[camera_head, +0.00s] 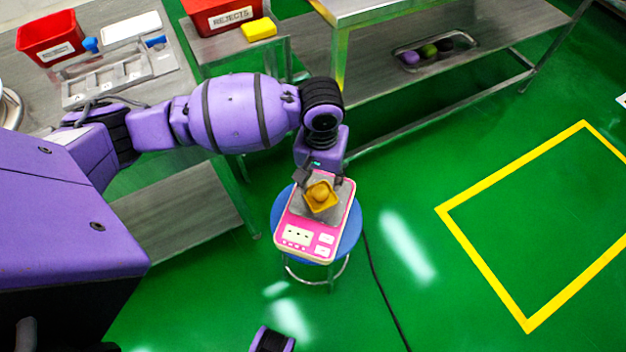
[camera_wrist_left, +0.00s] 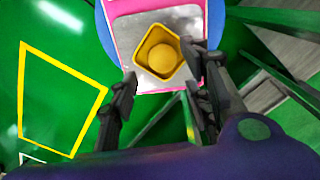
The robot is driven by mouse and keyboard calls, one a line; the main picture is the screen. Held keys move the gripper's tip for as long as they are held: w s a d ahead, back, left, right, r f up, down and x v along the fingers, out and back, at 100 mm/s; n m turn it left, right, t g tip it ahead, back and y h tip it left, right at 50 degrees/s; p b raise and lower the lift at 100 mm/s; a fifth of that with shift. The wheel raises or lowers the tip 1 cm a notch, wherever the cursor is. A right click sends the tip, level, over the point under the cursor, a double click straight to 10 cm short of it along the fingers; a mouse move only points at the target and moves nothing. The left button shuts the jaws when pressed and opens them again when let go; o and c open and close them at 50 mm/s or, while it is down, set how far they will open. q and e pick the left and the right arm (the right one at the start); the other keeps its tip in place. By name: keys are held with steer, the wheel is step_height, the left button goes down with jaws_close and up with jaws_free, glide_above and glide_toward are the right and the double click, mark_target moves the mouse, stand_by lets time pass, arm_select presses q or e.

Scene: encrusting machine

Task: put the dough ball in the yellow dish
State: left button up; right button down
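The yellow dish (camera_head: 331,206) is a small square dish standing on the grey plate of a pink scale (camera_head: 283,233). The dough ball (camera_head: 320,193) is yellow-tan and appears to lie inside the dish. In the left wrist view the ball (camera_wrist_left: 162,58) shows within the walls of the dish (camera_wrist_left: 142,48). My left gripper (camera_head: 320,181) is over the back side of the scale, close to the dish. In the left wrist view its fingers (camera_wrist_left: 161,66) are spread apart with nothing between them, and the ball is beyond the tips. My right gripper is not seen.
The scale stands on a round blue stool (camera_head: 352,232). A metal bench at the back left holds a red bin (camera_head: 50,38) and a grey tray. A red rejects box (camera_head: 215,18) and yellow block (camera_head: 259,29) stand behind.

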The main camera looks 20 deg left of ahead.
mark_target(321, 189)
arm_select(q)
step_height(321, 189, up, 7)
steer(key=p, duration=0.1)
steer(key=shift+r, duration=0.2)
stand_by(0.4)
